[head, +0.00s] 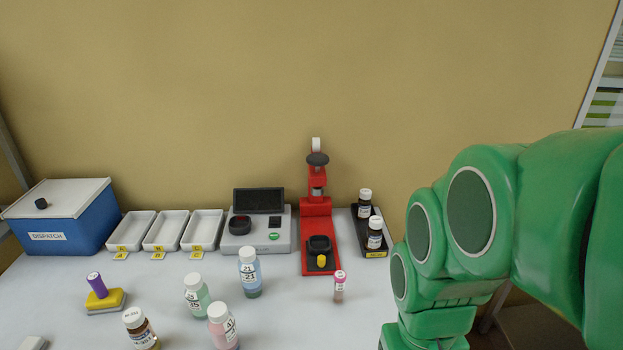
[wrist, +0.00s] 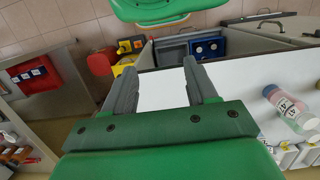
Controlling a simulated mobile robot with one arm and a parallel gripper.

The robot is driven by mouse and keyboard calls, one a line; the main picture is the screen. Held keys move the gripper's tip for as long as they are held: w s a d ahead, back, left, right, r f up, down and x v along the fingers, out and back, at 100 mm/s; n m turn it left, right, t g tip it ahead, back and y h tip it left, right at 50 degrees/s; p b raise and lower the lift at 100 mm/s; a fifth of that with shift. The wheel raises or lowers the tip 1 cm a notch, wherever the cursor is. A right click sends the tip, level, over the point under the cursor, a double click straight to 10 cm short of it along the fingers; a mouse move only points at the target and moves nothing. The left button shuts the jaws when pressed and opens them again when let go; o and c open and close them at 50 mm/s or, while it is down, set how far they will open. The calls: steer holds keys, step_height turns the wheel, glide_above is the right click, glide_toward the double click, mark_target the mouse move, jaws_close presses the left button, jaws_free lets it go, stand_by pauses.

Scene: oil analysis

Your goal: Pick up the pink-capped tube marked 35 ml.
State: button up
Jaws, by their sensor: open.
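A small pink-capped tube (head: 339,286) stands upright on the white table, right of centre in the head view, in front of the red press. Its label is too small to read. My gripper (wrist: 160,68) shows in the wrist view with its two grey fingers apart and nothing between them. In the head view only my green arm shows at the right; the gripper itself is out of sight there. I cannot make out the pink-capped tube in the wrist view.
White-capped bottles stand on the table: blue (head: 250,273), green (head: 197,297), pink (head: 223,327) and brown (head: 141,329). The red press (head: 316,215) and a black tray (head: 374,253) with two brown bottles stand behind the tube. A blue dispatch box (head: 60,215) is far left.

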step_height(320, 180, up, 5)
steer(key=w+a+f+m+y, duration=0.2)
steer(key=w+a+m+y, duration=0.9)
steer(key=w, duration=0.3)
steer(key=w+d+r+m+t+y, duration=0.1)
steer(key=w+d+m+t+y, duration=0.3)
steer(key=w+d+m+t, duration=0.85)
steer(key=g, duration=0.2)
glide_toward(339, 287)
steer(key=shift+m+y, duration=0.25)
steer(key=shift+y, duration=0.05)
steer(key=w+f, duration=0.1)
steer(key=w+a+f, duration=0.1)
steer(key=w, duration=0.1)
steer(key=shift+a+f, duration=0.2)
steer(key=shift+f, duration=0.1)
steer(key=shift+x, duration=1.25)
steer(key=a, duration=0.2)
steer(key=w+a, duration=0.1)
steer(key=shift+r, duration=0.3)
steer(key=shift+x, duration=1.05)
